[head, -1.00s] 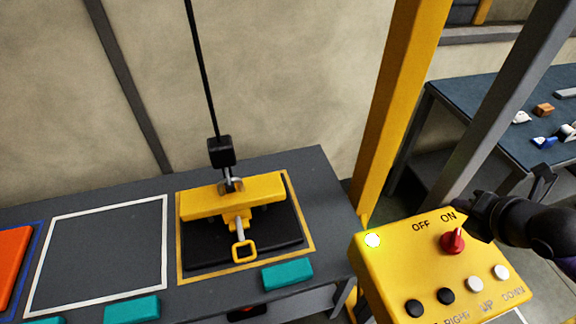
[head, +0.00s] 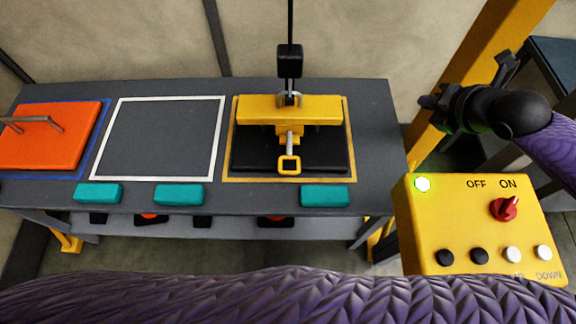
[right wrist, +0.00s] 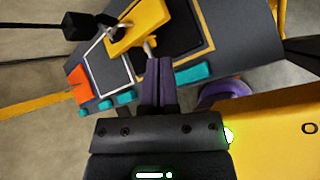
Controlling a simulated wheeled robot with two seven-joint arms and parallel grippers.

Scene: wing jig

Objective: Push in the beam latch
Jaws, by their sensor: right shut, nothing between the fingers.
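The beam latch (head: 289,165) is a yellow ring handle on a short grey rod, sticking out from the front of the yellow beam (head: 260,109). The beam lies across a black block (head: 250,155) and hangs from a hook on a dark cable. My right gripper (head: 428,101) is in the air above the control box, right of the beam and apart from it. In the right wrist view its fingers (right wrist: 158,85) are shut and empty, with the beam (right wrist: 137,27) beyond them. My left gripper is out of view.
A yellow control box (head: 440,220) with a lit green lamp, a red knob at ON and several buttons stands at the right. An orange plate (head: 55,140) and teal blocks (head: 325,195) are on the grey table. The white-outlined square is bare. A yellow post (head: 480,70) stands behind my right gripper.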

